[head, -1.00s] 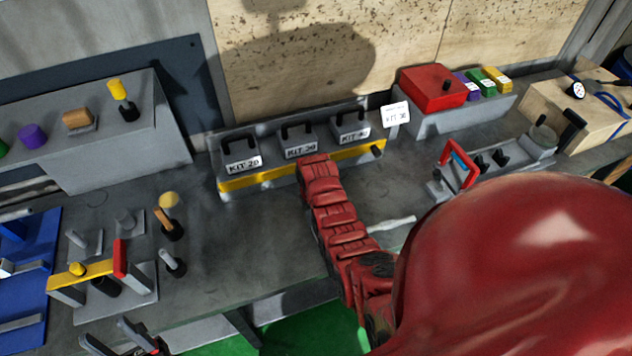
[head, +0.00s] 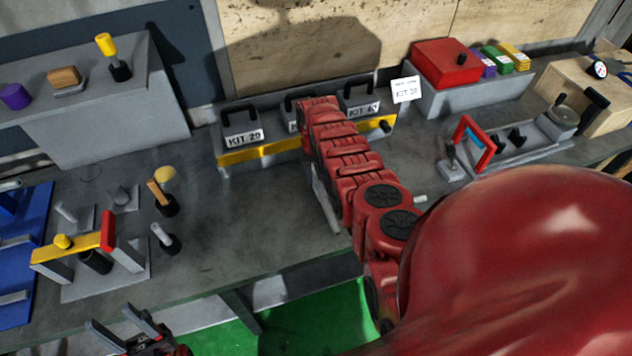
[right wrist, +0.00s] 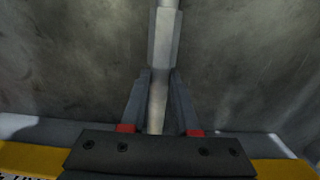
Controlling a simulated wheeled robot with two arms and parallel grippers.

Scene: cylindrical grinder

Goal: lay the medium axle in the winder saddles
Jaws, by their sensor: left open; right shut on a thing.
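A pale grey axle (right wrist: 158,100) with a thicker faceted section shows in the right wrist view. My right gripper (right wrist: 159,86) is shut on it, with a dark finger on each side. In the head view my right arm hides this gripper; a pale rod end (head: 419,198) shows just right of the arm. My left gripper (head: 112,317) is open and empty at the bottom left, in front of the bench edge. A grey fixture with a red frame (head: 474,143) and black uprights stands on the right of the bench; I cannot tell whether it holds the winder saddles.
A yellow-fronted rack (head: 258,156) with labelled kit boxes stands at the back. A yellow-and-red bridge fixture (head: 75,248) and several posts stand at the left. A red box (head: 445,64) is on the back right block. The middle left of the bench (head: 240,220) is clear.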

